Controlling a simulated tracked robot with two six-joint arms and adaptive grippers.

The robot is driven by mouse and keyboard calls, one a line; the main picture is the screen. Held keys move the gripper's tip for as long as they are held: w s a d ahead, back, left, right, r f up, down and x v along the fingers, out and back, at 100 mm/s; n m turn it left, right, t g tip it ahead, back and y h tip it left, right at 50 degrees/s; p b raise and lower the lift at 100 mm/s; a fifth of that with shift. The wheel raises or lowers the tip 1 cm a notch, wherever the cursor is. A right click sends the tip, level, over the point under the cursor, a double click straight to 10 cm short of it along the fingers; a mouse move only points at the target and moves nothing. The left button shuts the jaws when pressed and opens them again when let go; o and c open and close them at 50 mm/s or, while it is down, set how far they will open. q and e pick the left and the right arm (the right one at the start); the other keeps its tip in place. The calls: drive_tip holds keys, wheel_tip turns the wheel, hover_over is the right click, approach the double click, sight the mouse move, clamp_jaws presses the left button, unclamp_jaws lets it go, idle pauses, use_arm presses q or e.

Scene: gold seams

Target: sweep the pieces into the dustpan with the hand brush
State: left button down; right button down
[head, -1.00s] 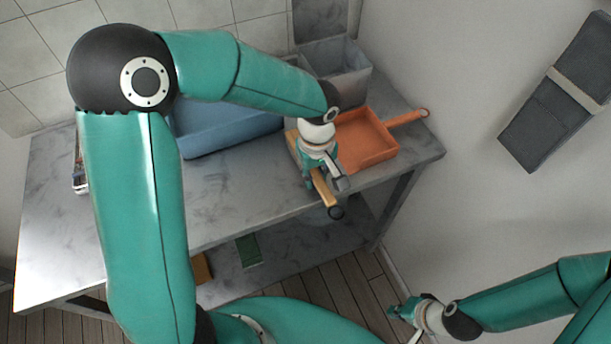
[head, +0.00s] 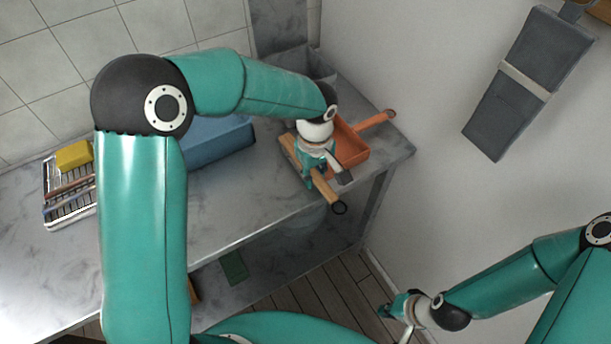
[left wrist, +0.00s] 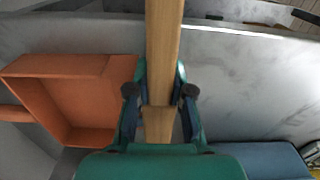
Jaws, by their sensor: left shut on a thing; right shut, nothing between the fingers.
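My left gripper (head: 318,178) is shut on the wooden hand brush (head: 329,194) near the table's front right. The brush's wooden body runs between the fingers (left wrist: 160,92) in the left wrist view, where it also shows (left wrist: 164,45). Its bristles are not visible. The orange dustpan (head: 357,149) lies on the table just right of the gripper, its handle pointing back right. It also shows in the left wrist view (left wrist: 75,95), and the part of its inside seen there looks empty. I cannot make out any pieces. My right gripper (head: 390,310) is shut and empty, low and clear of the table.
A blue bin (head: 222,143) stands behind my left arm. A tray (head: 68,205) with a yellow block (head: 73,155) is at the table's left. A grey bin (head: 318,66) stands behind the dustpan. The wall closes the right side. The front middle tabletop is bare.

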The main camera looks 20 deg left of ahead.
sight(329, 176)
use_arm(q)
drive_tip(key=shift+w+d, duration=0.25)
drive_tip(key=shift+w, duration=0.15)
drive_tip(key=shift+w+d+r+p, duration=0.25)
drive_tip(key=shift+w+d+p, duration=0.3)
drive_tip(key=shift+w+d, duration=0.25)
drive_tip(key=shift+w, duration=0.15)
drive_tip(key=shift+d, duration=0.1)
drive_tip(key=shift+w+d, duration=0.2)
drive_tip(key=shift+w, duration=0.1)
drive_tip(key=shift+r, duration=0.1)
